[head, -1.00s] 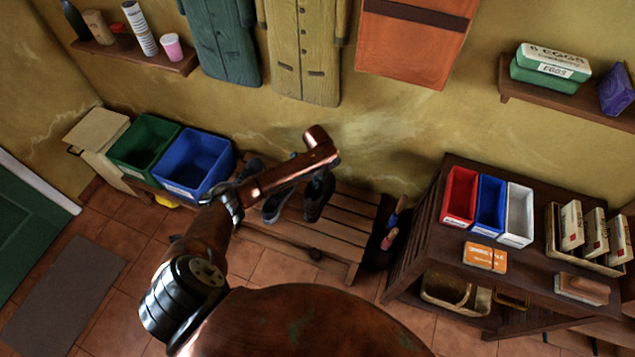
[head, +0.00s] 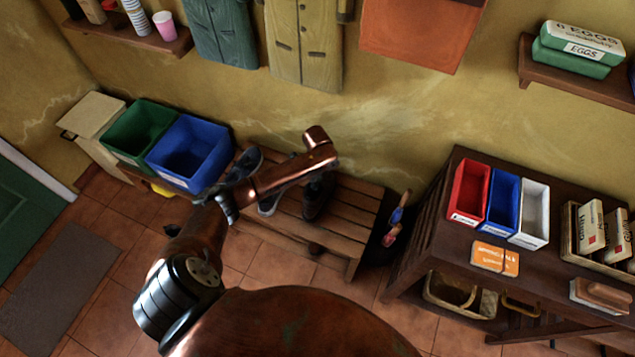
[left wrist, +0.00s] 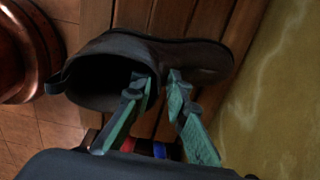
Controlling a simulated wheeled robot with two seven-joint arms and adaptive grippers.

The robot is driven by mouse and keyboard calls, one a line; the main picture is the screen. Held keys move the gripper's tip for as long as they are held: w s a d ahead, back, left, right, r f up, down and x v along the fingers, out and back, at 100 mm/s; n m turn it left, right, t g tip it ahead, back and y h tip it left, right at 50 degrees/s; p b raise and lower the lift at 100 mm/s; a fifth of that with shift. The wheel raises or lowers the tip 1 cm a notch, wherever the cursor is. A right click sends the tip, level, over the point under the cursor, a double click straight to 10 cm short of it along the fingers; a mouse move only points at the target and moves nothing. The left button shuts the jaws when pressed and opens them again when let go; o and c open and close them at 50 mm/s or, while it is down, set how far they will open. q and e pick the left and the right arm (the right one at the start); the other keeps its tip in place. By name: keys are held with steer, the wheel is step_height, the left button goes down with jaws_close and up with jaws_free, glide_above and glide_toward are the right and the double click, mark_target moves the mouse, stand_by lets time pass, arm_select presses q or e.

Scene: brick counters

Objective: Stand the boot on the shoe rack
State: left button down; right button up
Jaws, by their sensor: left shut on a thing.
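The dark boot (head: 317,198) is over the slatted wooden shoe rack (head: 350,218), partly hidden under my left arm. In the left wrist view the boot (left wrist: 190,58) shows its open top at the left and its toe to the right, with slats behind it. My left gripper (left wrist: 163,78) is shut on the rim of the boot's opening, one green-padded finger on each side of the wall. The boot looks roughly upright; I cannot tell whether its sole touches the slats. My right gripper is not in view.
A grey shoe (head: 268,204) is left of the boot. A blue bin (head: 188,155) and a green bin (head: 140,132) stand at the rack's left end. A dark table (head: 440,225) with coloured bins stands to the right. The rack's right part is clear.

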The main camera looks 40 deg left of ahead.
arm_select(q)
steer(key=shift+f, duration=0.1)
steer(key=c, duration=1.8)
jaws_free()
step_height(320, 180, up, 12)
steer(key=shift+s, duration=0.1)
